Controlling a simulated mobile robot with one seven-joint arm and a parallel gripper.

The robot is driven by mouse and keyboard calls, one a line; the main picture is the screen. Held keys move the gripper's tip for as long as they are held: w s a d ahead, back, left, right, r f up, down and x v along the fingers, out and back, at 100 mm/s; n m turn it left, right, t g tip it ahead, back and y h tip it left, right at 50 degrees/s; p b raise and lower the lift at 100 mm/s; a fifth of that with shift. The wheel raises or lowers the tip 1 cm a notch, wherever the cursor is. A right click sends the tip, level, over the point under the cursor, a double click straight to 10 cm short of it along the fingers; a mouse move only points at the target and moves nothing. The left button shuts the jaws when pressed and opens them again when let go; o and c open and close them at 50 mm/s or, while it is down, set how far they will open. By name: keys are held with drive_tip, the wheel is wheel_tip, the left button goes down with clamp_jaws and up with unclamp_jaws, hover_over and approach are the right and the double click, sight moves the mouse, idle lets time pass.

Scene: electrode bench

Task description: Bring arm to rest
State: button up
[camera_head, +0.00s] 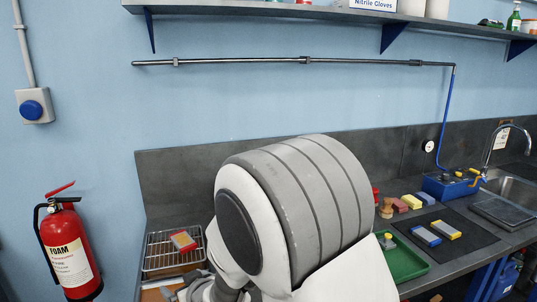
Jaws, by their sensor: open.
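My arm shows as a large white and grey link (300,205) in the middle of the head view, in front of the bench. It hides the middle of the bench. I cannot make out my gripper or its fingertips in this view, so what they are near is hidden.
The dark bench has a wire rack (160,252) with a red and yellow block (183,240) at left. A green tray (410,264), a dark mat (462,252) with blocks, a blue box (448,187) and a sink (518,177) are at right. A fire extinguisher (68,250) hangs left; a shelf (330,13) runs above.

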drive_tip(key=s+d+r+m+h, duration=0.25)
drive_tip(key=d+r, duration=0.35)
drive_tip(key=d, duration=0.5)
drive_tip(key=s+d+r+m+h, duration=0.1)
drive_tip(key=d+r+m+h, duration=0.15)
drive_tip(key=d+r, duration=0.55)
drive_tip(key=s+d+r+m+g+h, duration=0.1)
drive_tip(key=s+d+m+g+h, duration=0.1)
drive_tip(key=s+d, duration=1.3)
drive_tip(key=s+g, duration=0.1)
drive_tip(key=s, duration=0.3)
drive_tip(key=shift+s+r+m+g+h, duration=0.2)
drive_tip(key=shift+r+m+g+h, duration=0.2)
